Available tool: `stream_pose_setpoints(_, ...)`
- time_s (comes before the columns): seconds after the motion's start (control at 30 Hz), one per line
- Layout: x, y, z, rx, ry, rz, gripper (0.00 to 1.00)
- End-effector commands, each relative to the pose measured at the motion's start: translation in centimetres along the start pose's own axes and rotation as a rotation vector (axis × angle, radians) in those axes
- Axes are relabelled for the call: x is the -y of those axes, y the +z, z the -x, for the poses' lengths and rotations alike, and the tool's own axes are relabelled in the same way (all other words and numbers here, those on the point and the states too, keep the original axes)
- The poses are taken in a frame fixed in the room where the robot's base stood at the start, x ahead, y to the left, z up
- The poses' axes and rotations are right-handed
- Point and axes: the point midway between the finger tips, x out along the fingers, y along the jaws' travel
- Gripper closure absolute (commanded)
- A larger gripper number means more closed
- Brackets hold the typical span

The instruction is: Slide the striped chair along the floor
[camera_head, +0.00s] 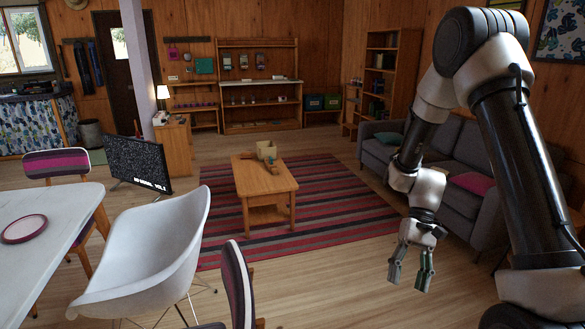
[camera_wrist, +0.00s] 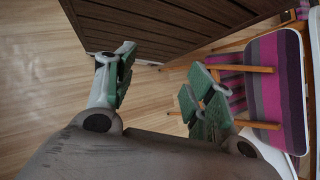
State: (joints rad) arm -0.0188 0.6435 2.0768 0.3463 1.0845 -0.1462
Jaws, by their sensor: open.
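A striped chair (camera_head: 57,163) with a purple, grey and white backrest stands at the left behind the white table in the head view. A second striped chair (camera_head: 238,285) shows partly at the bottom edge, cut off by the frame. I cannot tell which one the task means. In the wrist view a striped chair (camera_wrist: 281,90) with wooden legs lies at the right, beyond my fingers. My gripper (camera_head: 409,274) is open and empty, over bare floor right of the chairs in the head view. Its green-padded fingers are spread in the wrist view (camera_wrist: 160,90).
A white shell chair (camera_head: 150,250) stands between the striped chairs, beside the white table (camera_head: 40,250) with a pink plate. A low wooden table (camera_head: 263,180) stands on a striped rug (camera_head: 340,205). A grey sofa (camera_head: 455,165) is at the right. The floor between is clear.

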Motion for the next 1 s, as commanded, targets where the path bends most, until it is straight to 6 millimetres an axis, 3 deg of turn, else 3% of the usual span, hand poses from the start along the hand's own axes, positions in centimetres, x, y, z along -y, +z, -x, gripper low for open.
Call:
stream_pose_setpoints(0.1,-0.8,3.6,3.9,-0.117,0.068,0.005,0.46)
stream_pose_setpoints(0.4,-3.0,12.6,10.5,-0.42,0.2,0.042,0.46)
stream_pose_setpoints(0.7,-4.4,20.9,13.4,-0.728,0.278,0.114,0.46)
stream_pose_setpoints(1.0,-3.7,25.6,16.0,-0.981,0.265,0.148,0.46)
